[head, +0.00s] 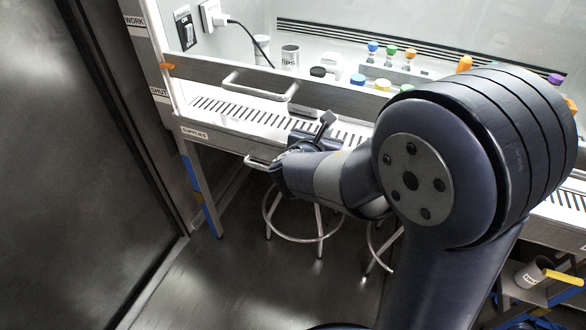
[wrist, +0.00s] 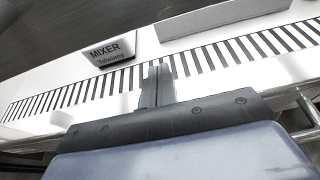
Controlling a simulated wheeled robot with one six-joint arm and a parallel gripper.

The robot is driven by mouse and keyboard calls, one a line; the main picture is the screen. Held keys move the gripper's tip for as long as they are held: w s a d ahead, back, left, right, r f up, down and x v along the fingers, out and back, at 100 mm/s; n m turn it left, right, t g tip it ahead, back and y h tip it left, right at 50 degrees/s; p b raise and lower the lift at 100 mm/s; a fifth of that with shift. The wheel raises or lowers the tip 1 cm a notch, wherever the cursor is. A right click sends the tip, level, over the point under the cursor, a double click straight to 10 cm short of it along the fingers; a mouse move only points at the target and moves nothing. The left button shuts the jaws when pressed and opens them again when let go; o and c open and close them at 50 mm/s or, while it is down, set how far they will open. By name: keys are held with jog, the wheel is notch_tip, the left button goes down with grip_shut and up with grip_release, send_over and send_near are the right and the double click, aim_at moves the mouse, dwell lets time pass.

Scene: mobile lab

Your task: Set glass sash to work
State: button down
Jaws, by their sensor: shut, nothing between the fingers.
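The glass sash (head: 230,38) of the white cabinet has a grey bottom rail (head: 345,98) with a bar handle (head: 258,85). An orange marker (head: 167,66) at the rail's left end sits between the WORK label (head: 133,21) and the SHUT label (head: 158,91), nearer SHUT. My gripper (head: 328,117) is shut and empty, to the right of and below the handle in the head view. In the wrist view my gripper's fingers (wrist: 156,82) are together over the slotted grille. My arm hides the rail's right part.
A MIXER label (wrist: 109,49) shows in the wrist view. Floor at left front is clear.

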aim_at(331, 96)
notch_tip(331, 96, up, 4)
jog(key=shift+r+p, duration=0.1)
jog(key=shift+p, duration=0.5)
notch_tip(331, 96, up, 10)
jog(key=p, duration=0.8)
jog(key=shift+r, duration=0.25)
jog(key=shift+f, duration=0.2)
notch_tip(331, 96, down, 4)
jog(key=b, duration=0.3)
jog(key=shift+b, duration=0.35)
jog(key=shift+s+a+f, duration=0.1)
jog(key=shift+s, duration=0.15)
jog(key=p+v, duration=0.1)
jog(key=v, duration=0.8)
jog(key=shift+s+r, duration=0.25)
jog(key=shift+r, duration=0.1)
